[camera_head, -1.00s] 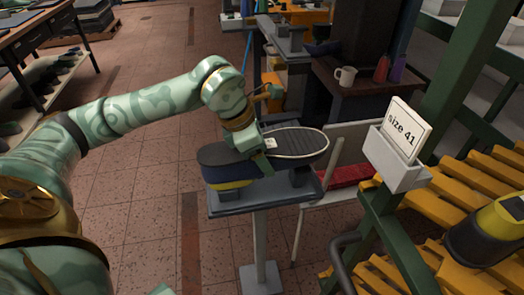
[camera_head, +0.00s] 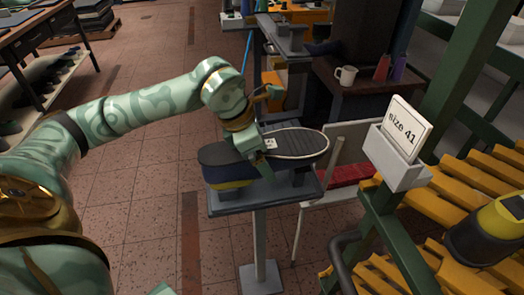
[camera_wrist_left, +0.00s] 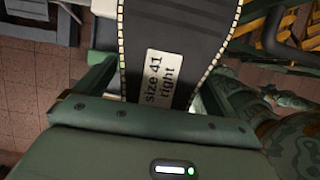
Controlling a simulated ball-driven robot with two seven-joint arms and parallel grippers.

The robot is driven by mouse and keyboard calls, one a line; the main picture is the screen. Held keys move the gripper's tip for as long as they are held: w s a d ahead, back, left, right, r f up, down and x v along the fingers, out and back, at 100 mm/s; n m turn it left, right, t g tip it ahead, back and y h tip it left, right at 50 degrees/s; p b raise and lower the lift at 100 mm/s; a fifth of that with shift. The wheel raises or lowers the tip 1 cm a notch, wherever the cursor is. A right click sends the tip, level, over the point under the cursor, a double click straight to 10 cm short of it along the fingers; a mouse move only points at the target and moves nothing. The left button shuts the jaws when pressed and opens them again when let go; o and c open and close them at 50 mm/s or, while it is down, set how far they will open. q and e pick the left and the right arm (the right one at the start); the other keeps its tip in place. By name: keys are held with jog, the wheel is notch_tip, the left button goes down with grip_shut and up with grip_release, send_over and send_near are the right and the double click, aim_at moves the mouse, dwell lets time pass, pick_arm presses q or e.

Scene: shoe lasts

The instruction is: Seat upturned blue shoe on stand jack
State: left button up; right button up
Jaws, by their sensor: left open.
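The blue shoe (camera_head: 228,171) lies upturned, with its dark sole facing up, on top of the stand jack (camera_head: 232,204). Its pale-edged forefoot points right. A white label reading "size 41 right" is on the sole, clear in the left wrist view (camera_wrist_left: 165,78). My left gripper (camera_head: 260,153) is at the middle of the shoe. In the wrist view its open fingers (camera_wrist_left: 150,92) stand on either side of the sole, with the shoe between them. The contact between shoe and jack is mostly hidden.
A "size 41" card (camera_head: 406,130) stands in a white holder on a green post at right. Yellow roller slats (camera_head: 470,165) lie beyond it. Open tiled floor lies left of the stand.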

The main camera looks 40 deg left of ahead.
pick_arm(q)
jog(key=p+v, duration=0.4)
jog(key=v, duration=1.2)
jog(key=shift+r+p, duration=0.15)
jog(key=shift+p, duration=0.25)
pick_arm(e)
jog(key=shift+t, duration=0.3)
jog(key=r, duration=0.1)
jog(key=w+r, duration=0.1)
jog(key=r, duration=0.1)
jog(key=w+r, duration=0.1)
jog(key=shift+r, duration=0.2)
pick_arm(q)
jog(key=shift+s, duration=0.15)
pick_arm(e)
jog(key=shift+s, duration=0.15)
